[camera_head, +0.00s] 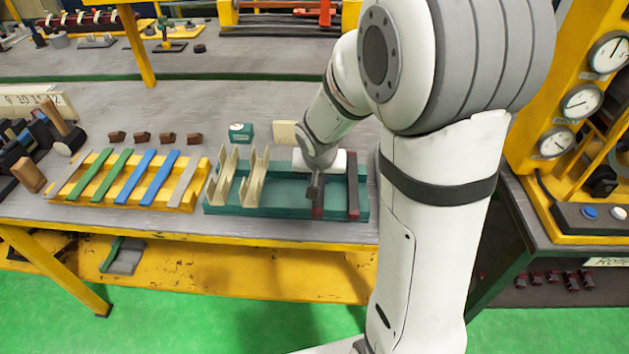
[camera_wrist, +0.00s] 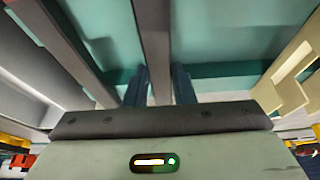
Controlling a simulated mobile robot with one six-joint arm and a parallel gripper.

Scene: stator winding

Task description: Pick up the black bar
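Two dark bars with red ends lie in the right part of the teal tray (camera_head: 265,211). The left bar (camera_head: 318,205) is partly hidden under my gripper (camera_head: 317,186); the right bar (camera_head: 353,185) lies free beside it. In the wrist view, a dark bar (camera_wrist: 154,45) runs between the two fingers of my gripper (camera_wrist: 160,87), one finger on each side and close to it. I cannot tell whether the fingers press on it. The second bar (camera_wrist: 65,45) passes to the left in that view.
Beige slotted holders (camera_head: 253,175) stand in the tray's left part and show at right in the wrist view (camera_wrist: 290,75). A yellow rack (camera_head: 90,192) with green, blue and grey strips is to the left. A gauge panel (camera_head: 580,100) stands at right.

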